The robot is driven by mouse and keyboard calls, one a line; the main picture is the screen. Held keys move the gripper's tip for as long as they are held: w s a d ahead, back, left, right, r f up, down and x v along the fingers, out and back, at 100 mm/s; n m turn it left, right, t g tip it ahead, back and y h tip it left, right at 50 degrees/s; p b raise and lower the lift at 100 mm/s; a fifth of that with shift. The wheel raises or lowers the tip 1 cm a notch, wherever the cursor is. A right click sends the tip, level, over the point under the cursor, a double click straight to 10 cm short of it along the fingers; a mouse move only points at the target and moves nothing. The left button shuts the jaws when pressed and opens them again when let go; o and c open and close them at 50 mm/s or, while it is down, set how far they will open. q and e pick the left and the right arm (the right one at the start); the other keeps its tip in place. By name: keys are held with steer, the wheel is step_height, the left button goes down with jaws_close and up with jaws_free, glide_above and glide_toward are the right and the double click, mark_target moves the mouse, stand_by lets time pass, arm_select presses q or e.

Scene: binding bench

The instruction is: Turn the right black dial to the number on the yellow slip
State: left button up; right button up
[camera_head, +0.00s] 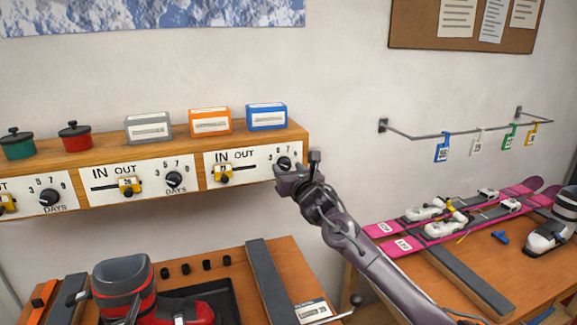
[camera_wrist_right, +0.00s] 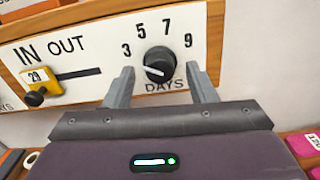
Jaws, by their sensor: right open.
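The right black dial (camera_head: 284,163) sits on the right white panel of the wooden shelf, partly beside my gripper. In the right wrist view the black dial (camera_wrist_right: 160,65) has a white line on its face and the numbers 3, 5, 7, 9 arced above it. My right gripper (camera_head: 294,172) is at this panel. In the wrist view its two fingers (camera_wrist_right: 163,88) stand apart on either side of the dial, with visible gaps. A yellow tag (camera_wrist_right: 38,82) reading about 29 is on the slider at left. Several yellow tags show; I cannot tell which is the slip. My left gripper is not in view.
Two more panels with a middle dial (camera_head: 174,180) and a left dial (camera_head: 49,197) lie to the left. Boxes and two pots stand on the shelf (camera_head: 290,133). Pink skis (camera_head: 400,245) lie on the right bench. Coloured tags hang from a wall rail (camera_head: 412,137). A red boot (camera_head: 125,290) stands below.

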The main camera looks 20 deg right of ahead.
steer(key=shift+w, duration=0.2)
steer(key=c, duration=1)
